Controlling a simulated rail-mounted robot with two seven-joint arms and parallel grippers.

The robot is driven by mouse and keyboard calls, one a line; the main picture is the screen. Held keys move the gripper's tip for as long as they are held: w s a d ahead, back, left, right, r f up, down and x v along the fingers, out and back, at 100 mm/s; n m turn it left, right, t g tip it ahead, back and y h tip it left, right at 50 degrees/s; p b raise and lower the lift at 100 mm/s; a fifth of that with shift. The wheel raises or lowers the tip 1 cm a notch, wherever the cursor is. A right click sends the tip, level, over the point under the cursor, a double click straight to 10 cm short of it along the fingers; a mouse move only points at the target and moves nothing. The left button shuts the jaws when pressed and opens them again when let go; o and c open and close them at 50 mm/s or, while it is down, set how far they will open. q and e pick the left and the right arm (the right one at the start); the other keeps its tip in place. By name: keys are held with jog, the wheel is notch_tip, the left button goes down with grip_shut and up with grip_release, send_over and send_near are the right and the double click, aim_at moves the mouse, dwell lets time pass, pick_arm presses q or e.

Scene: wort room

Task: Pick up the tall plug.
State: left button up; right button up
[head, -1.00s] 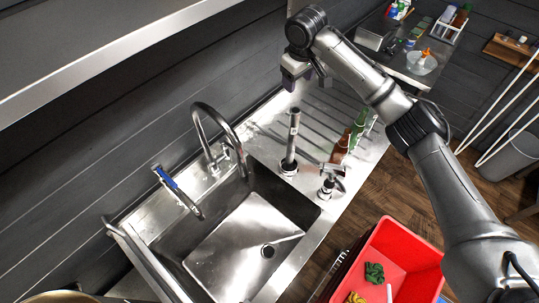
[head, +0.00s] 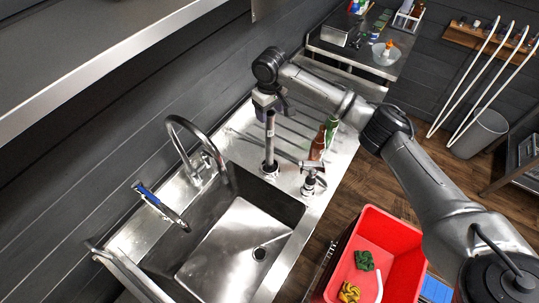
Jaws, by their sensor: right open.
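The tall plug (head: 270,148) is a slim upright metal tube with a darker top. It stands on the drainer side of the sink, at the edge of the basin. My right gripper (head: 269,110) is open and points down at the tube's upper end. The jaws are small here and partly dark, so I cannot tell whether they touch the tube or how much of its top is between them. My left gripper is out of view.
A shorter metal fitting with a cross handle (head: 312,182) stands close right of the plug, with brown and green bottles (head: 319,142) behind it. The curved tap (head: 187,130) rises left. The basin (head: 232,250) is empty. A red crate (head: 400,262) stands lower right.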

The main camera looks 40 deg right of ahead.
jog(key=shift+f, duration=0.45)
jog(key=shift+d+f+p, duration=0.1)
jog(key=shift+f+p, duration=0.7)
jog(key=shift+f, duration=1.3)
jog(key=shift+c, duration=0.2)
grip_shut()
jog(key=shift+r, duration=0.1)
